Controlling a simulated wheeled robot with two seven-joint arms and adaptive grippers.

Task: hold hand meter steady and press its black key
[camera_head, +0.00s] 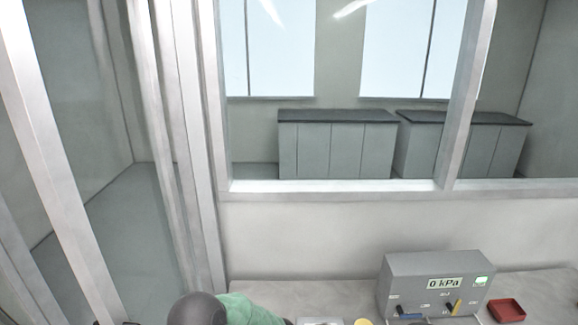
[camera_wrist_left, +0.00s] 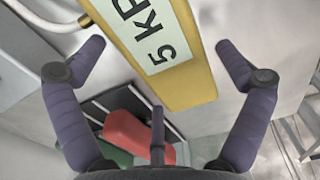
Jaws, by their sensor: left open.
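In the left wrist view my left gripper (camera_wrist_left: 158,48) is open, with its purple fingers spread wide. A yellow block (camera_wrist_left: 192,98) with a white display or label reading "5 kP", cut off at the top edge, shows between the fingers; it looks like the hand meter. There is a visible gap between its sides and the fingers. I cannot make out a black key. In the head view only a small yellow patch (camera_head: 363,322) shows at the bottom edge; I cannot tell whether it is the meter. No right gripper shows.
A grey instrument box (camera_head: 436,272) reading "0 kPa" stands on the bench (camera_head: 310,300), with a red tray (camera_head: 507,310) to its right. In the wrist view a red block (camera_wrist_left: 138,134) lies by a dark frame. Grey cabinets (camera_head: 335,148) stand beyond the window.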

